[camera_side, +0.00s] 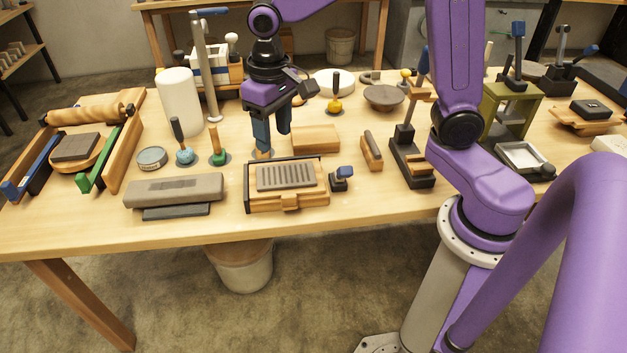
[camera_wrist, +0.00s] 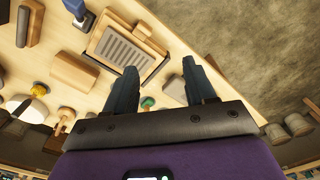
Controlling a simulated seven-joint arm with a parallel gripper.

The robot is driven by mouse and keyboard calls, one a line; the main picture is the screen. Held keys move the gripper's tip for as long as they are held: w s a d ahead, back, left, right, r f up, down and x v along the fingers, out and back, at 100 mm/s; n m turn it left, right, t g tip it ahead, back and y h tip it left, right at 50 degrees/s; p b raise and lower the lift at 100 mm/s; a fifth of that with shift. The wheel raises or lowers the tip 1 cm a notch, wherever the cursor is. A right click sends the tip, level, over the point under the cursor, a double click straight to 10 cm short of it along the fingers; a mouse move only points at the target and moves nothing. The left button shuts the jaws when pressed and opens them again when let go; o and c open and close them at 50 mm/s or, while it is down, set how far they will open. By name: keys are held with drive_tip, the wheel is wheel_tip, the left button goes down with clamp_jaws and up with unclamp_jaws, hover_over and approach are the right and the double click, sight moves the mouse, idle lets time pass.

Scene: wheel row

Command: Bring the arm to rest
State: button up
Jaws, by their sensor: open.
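My gripper (camera_side: 273,141) points down over the table, behind the slotted plate in its wooden frame (camera_side: 287,201) and left of a wooden block (camera_side: 316,138). Its two dark blue fingers are apart, and I see nothing held between them. A small dark disc with a wood-coloured part (camera_side: 262,155) sits at or just under the left finger; I cannot tell whether they touch.
Blue-knobbed (camera_side: 184,154) and green-knobbed (camera_side: 217,156) tools stand left of my gripper. A tall metal post (camera_side: 209,80) and white cylinder (camera_side: 180,100) rise behind them. A blue-topped stamp (camera_side: 342,178) and a dark stand (camera_side: 408,160) are on the right. The table's front strip is bare.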

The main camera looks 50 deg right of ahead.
drive_tip(key=s+d+n, duration=0.3)
drive_tip(key=s+n, duration=0.2)
drive_tip(key=s, duration=0.6)
drive_tip(key=s+d+f+n, duration=0.1)
drive_tip(key=s+d+n, duration=0.2)
drive_tip(key=s+n, duration=0.3)
drive_tip(key=s, duration=0.5)
drive_tip(key=shift+s+f+n, duration=0.25)
drive_tip(key=shift+s+n, duration=0.05)
